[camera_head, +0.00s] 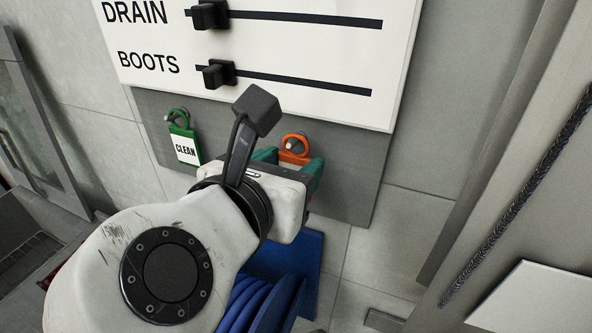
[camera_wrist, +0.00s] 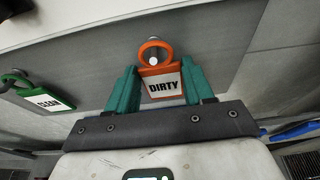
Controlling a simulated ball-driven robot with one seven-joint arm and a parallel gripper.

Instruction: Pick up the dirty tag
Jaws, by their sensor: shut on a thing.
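The dirty tag is orange with a white label reading DIRTY; it shows in the wrist view (camera_wrist: 163,84). In the head view its orange top (camera_head: 294,150) shows beyond my gripper, and its lower part is hidden. Its ring is still around a peg on the grey panel. My gripper (camera_head: 287,172) has teal fingers, one on each side of the tag, shut on it; they also show in the wrist view (camera_wrist: 163,92).
A green CLEAN tag (camera_head: 185,142) hangs on a peg to the left on the grey panel (camera_head: 345,190). Above is a white board (camera_head: 285,50) with DRAIN and BOOTS sliders. A coiled blue hose (camera_head: 262,300) lies below. A braided cable (camera_head: 520,195) runs at right.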

